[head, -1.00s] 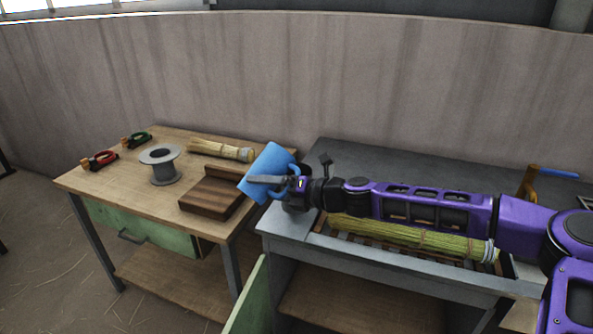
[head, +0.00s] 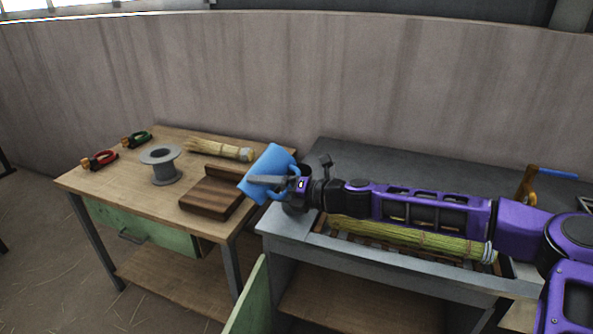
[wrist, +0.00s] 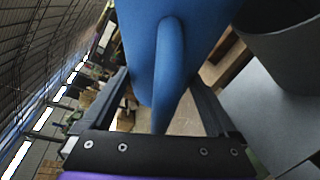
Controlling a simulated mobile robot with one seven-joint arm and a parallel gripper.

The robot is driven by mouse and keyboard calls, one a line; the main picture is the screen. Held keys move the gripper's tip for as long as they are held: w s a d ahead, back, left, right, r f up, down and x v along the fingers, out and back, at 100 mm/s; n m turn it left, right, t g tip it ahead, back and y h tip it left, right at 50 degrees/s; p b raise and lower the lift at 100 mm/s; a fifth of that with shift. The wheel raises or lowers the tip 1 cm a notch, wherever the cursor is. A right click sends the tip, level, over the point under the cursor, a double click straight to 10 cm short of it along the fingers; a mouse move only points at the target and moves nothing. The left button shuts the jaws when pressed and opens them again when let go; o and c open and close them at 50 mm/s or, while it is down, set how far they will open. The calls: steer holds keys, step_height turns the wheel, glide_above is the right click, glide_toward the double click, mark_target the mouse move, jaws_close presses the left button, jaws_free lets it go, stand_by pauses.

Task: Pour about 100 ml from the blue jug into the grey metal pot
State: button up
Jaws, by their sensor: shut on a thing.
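The blue jug (head: 268,170) is tilted in the head view, near the gap between the two tables. My gripper (head: 270,182) is shut on the jug's handle. In the wrist view the jug (wrist: 143,50) and its handle (wrist: 171,65) lie between the fingers of my gripper (wrist: 165,110). A grey pot (wrist: 290,50) shows at the upper right of the wrist view, close beside the jug. In the head view the pot (head: 297,204) is mostly hidden behind my gripper at the left end of the grey table. No liquid can be seen, and the inside of the pot is hidden.
The wooden table holds a dark wooden block (head: 212,197), a grey spool (head: 161,166), a straw bundle (head: 220,149), and red (head: 100,160) and green (head: 137,139) hand tools. On the grey table (head: 390,160), a long straw bundle (head: 415,238) lies under my arm.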

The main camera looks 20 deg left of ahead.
steer(key=shift+r+m+p, duration=0.1)
steer(key=shift+m+p, duration=0.3)
steer(key=shift+p, duration=0.15)
stand_by(1.0)
steer(key=shift+f+n+b, duration=0.3)
steer(key=shift+f+b, duration=0.05)
steer(key=shift+b, duration=0.4)
steer(key=shift+n+b, duration=0.4)
steer(key=shift+b, duration=0.05)
steer(key=shift+r, duration=0.25)
steer(key=shift+w+d+f+n+t+h+p, duration=0.1)
steer(key=shift+w+f+n+t+h+p, duration=0.1)
steer(key=shift+f+n+h, duration=0.25)
steer(key=shift+w+f+n+t+h+p, duration=0.1)
steer(key=shift+f+n+t+h+p, duration=0.15)
steer(key=shift+f+n, duration=0.35)
steer(key=shift+s+f+n+b, duration=0.15)
steer(key=shift+f+n+b, duration=0.4)
steer(key=shift+f, duration=0.55)
steer(key=shift+f+t, duration=0.15)
steer(key=shift+t, duration=0.1)
